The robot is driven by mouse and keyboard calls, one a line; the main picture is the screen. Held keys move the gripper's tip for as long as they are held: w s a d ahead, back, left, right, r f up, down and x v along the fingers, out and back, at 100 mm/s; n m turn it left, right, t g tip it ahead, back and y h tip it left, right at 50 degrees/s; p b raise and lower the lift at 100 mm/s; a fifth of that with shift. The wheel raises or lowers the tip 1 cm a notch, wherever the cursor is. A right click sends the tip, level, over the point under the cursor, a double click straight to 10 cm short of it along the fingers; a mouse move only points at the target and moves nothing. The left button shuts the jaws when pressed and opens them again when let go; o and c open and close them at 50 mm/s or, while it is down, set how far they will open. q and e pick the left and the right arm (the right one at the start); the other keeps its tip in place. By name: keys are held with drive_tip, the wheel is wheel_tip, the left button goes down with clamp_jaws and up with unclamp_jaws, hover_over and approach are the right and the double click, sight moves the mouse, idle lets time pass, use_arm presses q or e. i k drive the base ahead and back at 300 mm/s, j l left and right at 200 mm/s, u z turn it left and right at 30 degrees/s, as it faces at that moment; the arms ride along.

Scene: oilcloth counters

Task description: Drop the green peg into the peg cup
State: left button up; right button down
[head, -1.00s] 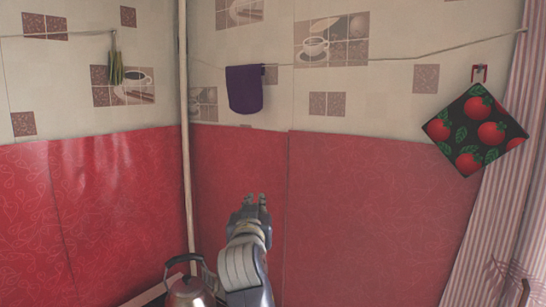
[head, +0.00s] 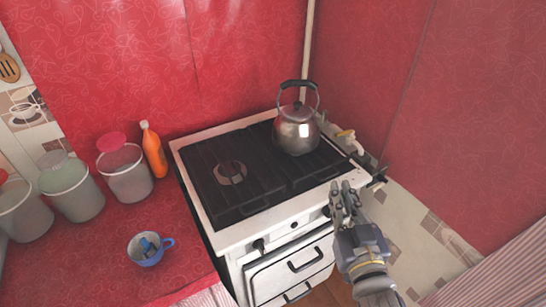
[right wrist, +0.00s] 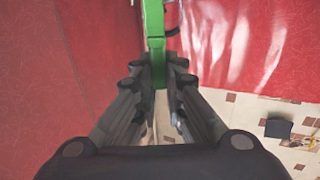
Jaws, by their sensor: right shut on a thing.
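My right gripper (head: 345,190) is in front of the stove's right front corner in the head view. In the right wrist view its fingers (right wrist: 156,75) are shut on the green peg (right wrist: 153,40), which runs up out of the frame. The peg cannot be made out in the head view. My left gripper is not in view.
A white stove (head: 215,238) with dark grates carries a metal kettle (head: 296,130) at its back right. An orange bottle (head: 153,150) and several lidded canisters (head: 125,175) line the counter's back. The counter around the cup is clear.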

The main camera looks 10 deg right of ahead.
sight(156, 260)
drive_tip(key=j, duration=0.7)
drive_tip(key=k+j+z, duration=0.1)
drive_tip(key=j, duration=1.25)
drive_tip(key=k+j+z, duration=0.1)
drive_tip(key=j, duration=0.6)
drive_tip(key=k+j, duration=0.1)
drive_tip(key=j, duration=0.55)
drive_tip(key=z, duration=0.05)
